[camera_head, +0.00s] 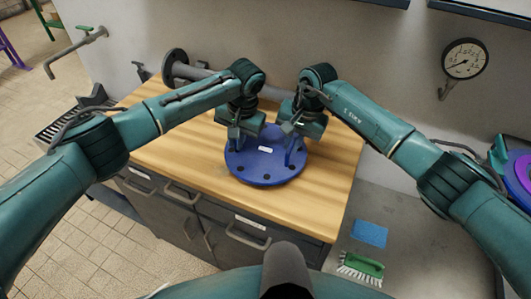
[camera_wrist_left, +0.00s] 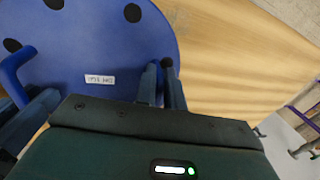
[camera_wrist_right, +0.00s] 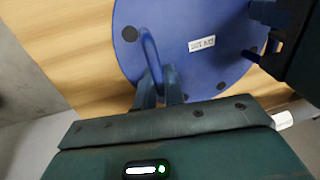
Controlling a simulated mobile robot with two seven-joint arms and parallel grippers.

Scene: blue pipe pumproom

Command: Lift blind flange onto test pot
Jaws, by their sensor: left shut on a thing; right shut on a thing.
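The blind flange (camera_head: 262,172) is a round blue disc with dark bolt holes, a white label and two upright blue handles. It is level over the wooden worktop; I cannot tell whether there is a gap under it. My left gripper (camera_head: 238,142) is shut on its left handle, which is mostly hidden by the fingers. My right gripper (camera_head: 294,144) is shut on its right handle (camera_wrist_right: 150,48). The flange also shows in the left wrist view (camera_wrist_left: 95,45). A purple round thing with green parts (camera_head: 522,170), cut off at the right edge, may be the test pot.
The wooden worktop (camera_head: 325,190) is bare in front and to the right. A blue cloth (camera_head: 369,233) and a green brush (camera_head: 362,265) lie on the grey surface at right. A gauge (camera_head: 465,60) hangs on the wall.

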